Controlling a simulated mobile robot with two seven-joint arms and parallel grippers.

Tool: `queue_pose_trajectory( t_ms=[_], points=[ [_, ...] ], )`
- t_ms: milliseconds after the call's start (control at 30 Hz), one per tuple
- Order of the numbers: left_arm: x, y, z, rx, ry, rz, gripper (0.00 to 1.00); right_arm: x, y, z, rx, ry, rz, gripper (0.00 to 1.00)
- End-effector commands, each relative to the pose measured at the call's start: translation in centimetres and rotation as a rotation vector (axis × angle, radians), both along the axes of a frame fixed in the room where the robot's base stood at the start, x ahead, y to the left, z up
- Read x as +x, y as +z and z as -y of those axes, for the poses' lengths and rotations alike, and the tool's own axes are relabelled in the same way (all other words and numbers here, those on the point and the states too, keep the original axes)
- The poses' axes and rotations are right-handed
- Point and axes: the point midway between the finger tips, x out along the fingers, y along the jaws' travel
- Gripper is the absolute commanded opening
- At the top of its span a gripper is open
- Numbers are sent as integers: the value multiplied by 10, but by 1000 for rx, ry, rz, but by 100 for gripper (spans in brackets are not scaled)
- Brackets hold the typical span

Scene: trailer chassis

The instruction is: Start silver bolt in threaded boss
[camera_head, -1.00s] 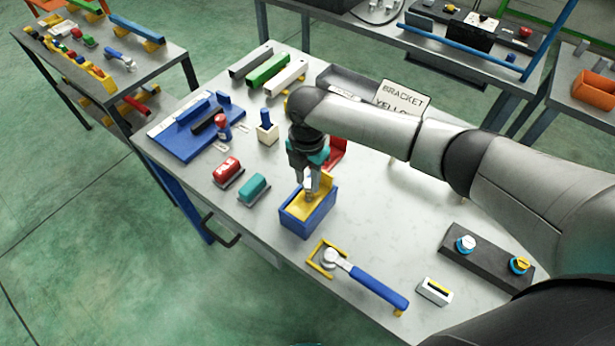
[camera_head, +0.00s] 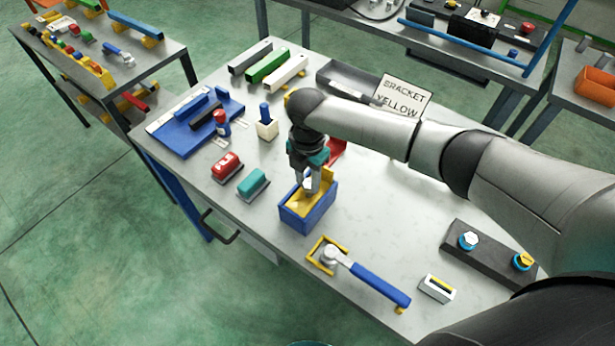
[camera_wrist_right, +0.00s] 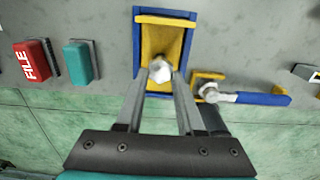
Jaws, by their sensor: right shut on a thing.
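My right gripper (camera_head: 312,188) points down over a blue open-topped box (camera_head: 307,217) holding a yellow bracket (camera_head: 328,175). In the right wrist view its fingers (camera_wrist_right: 161,80) are shut on a silver bolt (camera_wrist_right: 160,70), whose pale head faces the camera. The bolt is over the yellow bracket's floor (camera_wrist_right: 163,42). The bolt's shank and the threaded boss are hidden beneath the head and fingers, so I cannot tell whether they touch. My left gripper is not in view.
A blue-handled ratchet (camera_head: 365,280) lies right of the box by the table's front edge. A black block (camera_head: 490,252) with silver and yellow pieces stands farther right. A red block (camera_head: 226,167) and a teal block (camera_head: 253,185) lie left.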

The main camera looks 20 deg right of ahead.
Motion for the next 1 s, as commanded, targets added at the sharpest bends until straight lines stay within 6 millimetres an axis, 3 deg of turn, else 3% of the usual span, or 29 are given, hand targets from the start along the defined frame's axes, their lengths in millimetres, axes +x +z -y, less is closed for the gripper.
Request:
queue_pose_trajectory(
  t_ms=[867, 900, 1000],
  points=[
    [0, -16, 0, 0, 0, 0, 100, 0, -23, 0, 0, 0, 0, 0],
    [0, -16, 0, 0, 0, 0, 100, 0, -23, 0, 0, 0, 0, 38],
    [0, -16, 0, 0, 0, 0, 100, 0, -22, 0, 0, 0, 0, 49]
  ],
)
